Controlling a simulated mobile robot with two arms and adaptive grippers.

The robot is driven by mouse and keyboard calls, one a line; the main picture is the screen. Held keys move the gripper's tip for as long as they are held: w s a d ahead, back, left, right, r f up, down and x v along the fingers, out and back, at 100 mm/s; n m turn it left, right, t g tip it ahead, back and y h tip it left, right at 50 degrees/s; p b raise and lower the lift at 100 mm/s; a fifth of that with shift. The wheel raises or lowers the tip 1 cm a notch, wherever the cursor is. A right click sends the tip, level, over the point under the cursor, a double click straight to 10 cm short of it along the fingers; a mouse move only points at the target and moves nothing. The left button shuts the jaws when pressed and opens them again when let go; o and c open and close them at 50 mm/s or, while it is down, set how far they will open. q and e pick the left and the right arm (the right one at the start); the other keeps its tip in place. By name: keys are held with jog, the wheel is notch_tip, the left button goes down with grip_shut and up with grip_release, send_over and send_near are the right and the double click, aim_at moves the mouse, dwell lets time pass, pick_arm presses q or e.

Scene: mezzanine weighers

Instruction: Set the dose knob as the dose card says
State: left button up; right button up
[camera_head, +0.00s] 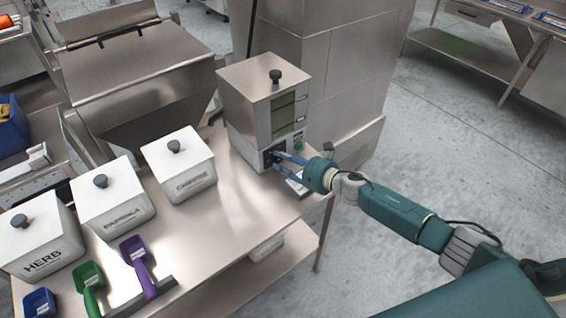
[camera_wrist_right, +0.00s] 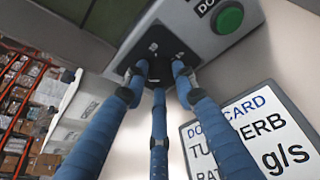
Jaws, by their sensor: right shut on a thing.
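The doser (camera_head: 262,90) is a steel box with a black-knobbed lid at the right end of the steel table. My right gripper (camera_head: 277,158) is at its lower front panel. In the right wrist view its blue fingers (camera_wrist_right: 159,78) are closed around the black dose knob (camera_wrist_right: 156,47), whose setting I cannot read. The card also shows partly behind the gripper in the head view (camera_head: 298,186). My left gripper is out of view.
A green button (camera_wrist_right: 229,18) sits right of the knob. White lidded bins, HERB (camera_head: 38,240), PAPRIKA (camera_head: 112,197) and one unclear label (camera_head: 180,165), stand left. Blue, green and purple scoops (camera_head: 138,262) lie in front. Open floor is at right.

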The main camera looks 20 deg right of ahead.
jog(key=shift+w+d+r, duration=0.15)
jog(key=shift+d, duration=0.05)
dwell(0.3)
jog(key=o, duration=0.8)
jog(key=v, duration=1)
jog(key=shift+s+d, duration=0.2)
jog(key=shift+s, duration=0.2)
jog(key=shift+s+d+r, duration=0.2)
jog(key=shift+s+d, duration=0.1)
jog(key=shift+s, duration=0.2)
